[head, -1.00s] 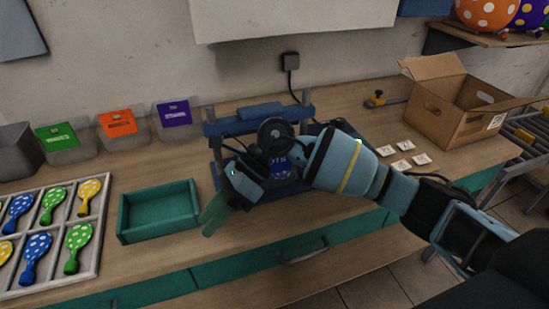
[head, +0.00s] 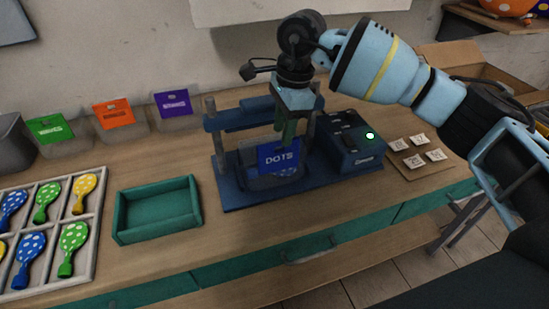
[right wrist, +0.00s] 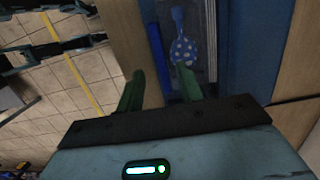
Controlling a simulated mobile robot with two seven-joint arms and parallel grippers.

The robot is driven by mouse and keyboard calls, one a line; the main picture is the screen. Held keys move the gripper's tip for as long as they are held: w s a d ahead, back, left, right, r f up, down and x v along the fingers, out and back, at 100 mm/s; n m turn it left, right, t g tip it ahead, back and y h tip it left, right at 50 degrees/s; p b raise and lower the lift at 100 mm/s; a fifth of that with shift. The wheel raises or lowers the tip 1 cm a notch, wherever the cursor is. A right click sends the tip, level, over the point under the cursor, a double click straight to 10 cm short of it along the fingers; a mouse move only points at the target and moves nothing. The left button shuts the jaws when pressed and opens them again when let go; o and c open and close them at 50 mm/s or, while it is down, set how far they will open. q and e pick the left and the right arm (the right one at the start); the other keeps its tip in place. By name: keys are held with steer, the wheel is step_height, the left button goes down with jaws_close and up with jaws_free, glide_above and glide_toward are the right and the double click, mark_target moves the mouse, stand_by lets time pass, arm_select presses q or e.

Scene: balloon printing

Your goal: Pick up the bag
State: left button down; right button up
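A clear bag (head: 258,181) with a blue "DOTS" card (head: 279,157) is at the blue press (head: 232,196). A blue balloon with white dots (right wrist: 183,48) shows at it in the right wrist view. My right gripper (head: 287,132) points down just above and behind the card in the head view, its green fingers partly hidden by it. In the right wrist view the fingers (right wrist: 159,85) are apart, with a blue strip (right wrist: 159,58), seemingly the card's edge, between them. Gaps show on both sides of it. My left gripper is not in view.
A green tray (head: 158,238) lies left of the press, beside a divided rack (head: 98,222) of dotted balloons. Bins with green (head: 51,128), orange (head: 114,112) and purple (head: 174,103) cards stand along the wall. A cardboard box (head: 455,55) is at the back right.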

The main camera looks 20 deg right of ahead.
mark_target(279, 142)
steer(key=shift+w+a+f, duration=0.1)
steer(key=shift+w+f, duration=0.05)
steer(key=shift+f, duration=0.3)
steer(key=shift+w+a+f, duration=0.1)
steer(key=shift+w+f, duration=0.05)
steer(key=shift+f, duration=0.25)
steer(key=shift+s+f, duration=0.15)
steer(key=shift+f, duration=0.1)
steer(key=shift+a+f+p, duration=0.2)
steer(key=shift+f+p, duration=0.05)
steer(key=shift+f, duration=0.85)
steer(key=shift+a+f+p, duration=0.2)
steer(key=shift+f, duration=0.9)
jaws_close()
